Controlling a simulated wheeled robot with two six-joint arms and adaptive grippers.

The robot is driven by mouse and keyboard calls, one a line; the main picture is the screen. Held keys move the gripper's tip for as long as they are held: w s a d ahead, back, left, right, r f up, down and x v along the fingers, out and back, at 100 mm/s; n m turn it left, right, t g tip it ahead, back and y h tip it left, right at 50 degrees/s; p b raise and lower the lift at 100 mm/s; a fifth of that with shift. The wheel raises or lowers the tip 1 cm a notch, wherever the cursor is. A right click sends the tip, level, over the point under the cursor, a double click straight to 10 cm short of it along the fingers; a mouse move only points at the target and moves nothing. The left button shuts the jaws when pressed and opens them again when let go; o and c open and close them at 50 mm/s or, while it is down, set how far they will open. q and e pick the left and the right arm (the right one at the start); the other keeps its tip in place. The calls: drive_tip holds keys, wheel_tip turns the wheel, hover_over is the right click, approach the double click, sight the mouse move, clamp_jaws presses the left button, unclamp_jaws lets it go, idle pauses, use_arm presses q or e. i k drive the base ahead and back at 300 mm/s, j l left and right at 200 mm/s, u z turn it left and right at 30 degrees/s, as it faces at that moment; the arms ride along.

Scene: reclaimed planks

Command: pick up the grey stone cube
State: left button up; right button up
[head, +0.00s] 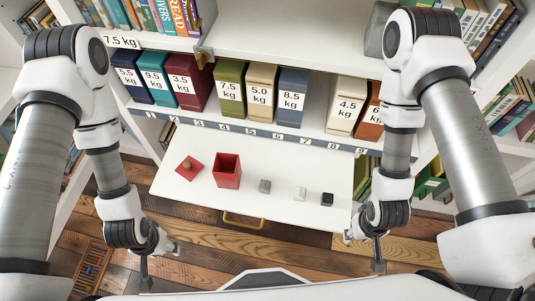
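The grey stone cube (264,186) sits on the white pull-out board, between an open red box to its left and a white cube (300,193) to its right. A black cube (327,199) sits farther right. My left gripper (161,262) is below and left of the board, well away from the grey cube. Its fingertips are spread apart with nothing seen between them. My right gripper (364,252) is below and right of the board, also apart from the cubes. Its fingertips are spread and it looks empty.
The white board (240,204) also bears the red box (227,172) and a red lid (189,168) with a knob. A brass handle (243,221) is on its front edge. Weight-labelled binders (230,88) stand on the shelf behind. The board's front is mostly clear.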

sight(265, 186)
drive_tip(key=k, duration=0.1)
drive_tip(key=l+u, duration=0.1)
drive_tip(key=l, duration=0.95)
drive_tip(key=k+l+u, duration=0.1)
drive_tip(key=l, duration=0.95)
